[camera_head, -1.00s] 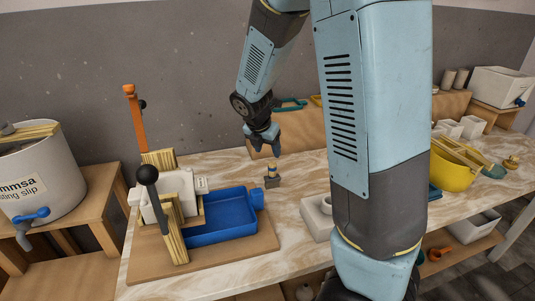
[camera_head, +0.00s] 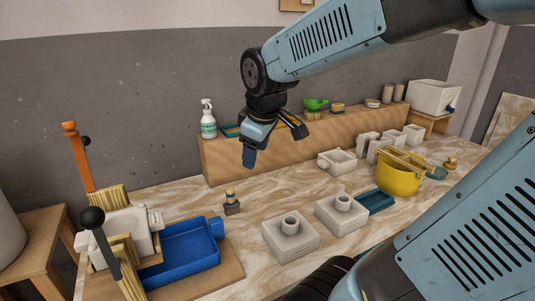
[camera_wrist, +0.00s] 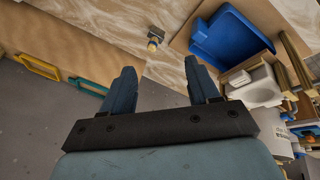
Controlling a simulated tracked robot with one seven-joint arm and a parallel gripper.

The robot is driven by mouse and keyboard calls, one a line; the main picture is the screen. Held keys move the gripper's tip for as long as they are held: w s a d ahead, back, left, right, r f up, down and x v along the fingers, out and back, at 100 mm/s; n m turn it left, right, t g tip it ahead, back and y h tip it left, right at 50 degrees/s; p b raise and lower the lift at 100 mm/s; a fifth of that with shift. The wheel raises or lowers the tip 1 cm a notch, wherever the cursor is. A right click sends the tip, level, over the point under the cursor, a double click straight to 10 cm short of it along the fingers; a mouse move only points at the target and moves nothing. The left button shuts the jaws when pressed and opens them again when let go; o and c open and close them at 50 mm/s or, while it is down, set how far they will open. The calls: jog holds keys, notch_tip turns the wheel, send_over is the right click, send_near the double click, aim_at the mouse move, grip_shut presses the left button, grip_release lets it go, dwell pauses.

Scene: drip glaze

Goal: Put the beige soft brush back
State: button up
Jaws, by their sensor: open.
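A small upright piece with a tan top, a dark band and a grey foot (camera_head: 232,203) stands on the marbled table; it may be the beige soft brush, but its bristles are too small to make out. It also shows in the wrist view (camera_wrist: 155,38), beyond the fingertips. My gripper (camera_head: 275,143) is open and empty, in the air in front of the wooden shelf. In the wrist view my gripper (camera_wrist: 159,65) has nothing between its fingers. A similar small tan piece (camera_head: 450,163) stands at the table's far right.
A blue tray (camera_head: 185,256) and a black-knobbed lever device stand at the left. Two white moulds (camera_head: 290,238) (camera_head: 341,213) and a yellow bowl (camera_head: 398,180) stand to the right. The raised wooden shelf (camera_head: 222,160) holds a spray bottle (camera_head: 208,122) and a green bowl (camera_head: 315,104).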

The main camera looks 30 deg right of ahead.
jog(key=s+a+r+m+t, duration=0.1)
jog(key=s+r+m, duration=0.2)
jog(key=s+m, duration=0.5)
jog(key=shift+s+a+r, duration=0.15)
jog(key=shift+s+a, duration=0.15)
jog(key=shift+s, duration=0.15)
dwell(1.2)
